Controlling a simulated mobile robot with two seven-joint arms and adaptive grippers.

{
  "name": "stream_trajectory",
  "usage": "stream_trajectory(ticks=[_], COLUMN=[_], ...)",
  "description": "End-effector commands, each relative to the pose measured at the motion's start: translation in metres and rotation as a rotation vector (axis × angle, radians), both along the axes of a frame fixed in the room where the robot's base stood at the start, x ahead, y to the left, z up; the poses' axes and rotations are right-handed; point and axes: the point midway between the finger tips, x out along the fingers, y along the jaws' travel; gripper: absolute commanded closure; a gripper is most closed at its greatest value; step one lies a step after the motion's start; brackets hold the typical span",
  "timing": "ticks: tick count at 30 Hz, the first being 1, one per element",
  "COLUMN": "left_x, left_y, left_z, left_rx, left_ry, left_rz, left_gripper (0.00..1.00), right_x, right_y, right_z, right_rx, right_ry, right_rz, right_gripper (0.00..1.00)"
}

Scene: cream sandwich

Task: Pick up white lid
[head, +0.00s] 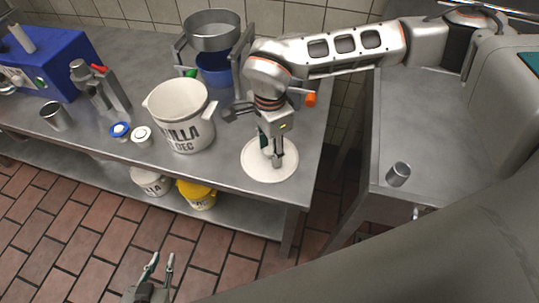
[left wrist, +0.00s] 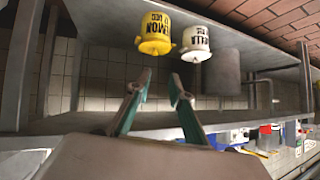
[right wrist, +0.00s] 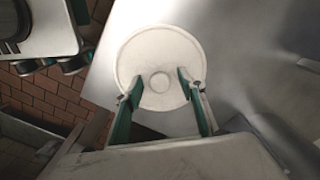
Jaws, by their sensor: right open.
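The white lid (head: 250,162) is a round, flat disc lying near the front right corner of the steel table. In the right wrist view the lid (right wrist: 162,45) shows a round raised knob (right wrist: 160,83) at its centre. My right gripper (head: 272,160) points down over the lid. Its fingers are apart, on either side of the knob in the right wrist view; I cannot tell whether they touch the lid. My left gripper (head: 161,262) is open and empty, low in front of the table, away from the lid.
A large white bucket (head: 168,103) stands left of the lid, with small blue-rimmed (head: 120,130) and white (head: 141,134) items beside it. A strainer pot (head: 212,32) stands behind. A yellow bucket (head: 197,196) and a white one (head: 150,183) sit on the lower shelf.

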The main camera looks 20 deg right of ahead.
Motion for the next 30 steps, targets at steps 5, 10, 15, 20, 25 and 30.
stream_trajectory(ticks=[5,10,15,20,25,30], left_x=[0.006,0.006,0.003,-0.002,-0.006,-0.004], left_y=[0.001,0.001,0.000,0.000,0.000,-0.001], left_z=[0.005,0.005,0.004,0.001,-0.001,0.003], left_rx=[0.000,0.000,0.000,-0.001,-0.001,-0.004], left_ry=[-0.013,-0.013,-0.007,0.002,0.010,0.006], left_rz=[0.001,0.001,0.001,0.000,-0.001,-0.001], left_gripper=[0.79,0.79,0.79,0.79,0.79,0.79], right_x=[0.000,0.000,0.000,0.000,0.001,0.002], right_y=[0.000,0.000,0.000,0.000,0.001,0.001], right_z=[0.001,0.001,0.001,0.002,0.012,0.038], right_rx=[0.000,0.000,0.001,0.001,0.002,0.001], right_ry=[-0.002,-0.002,-0.001,-0.002,-0.003,-0.007], right_rz=[0.000,0.000,0.000,0.000,0.000,0.000], right_gripper=[0.62,0.97,0.97,0.97,0.97,0.97])
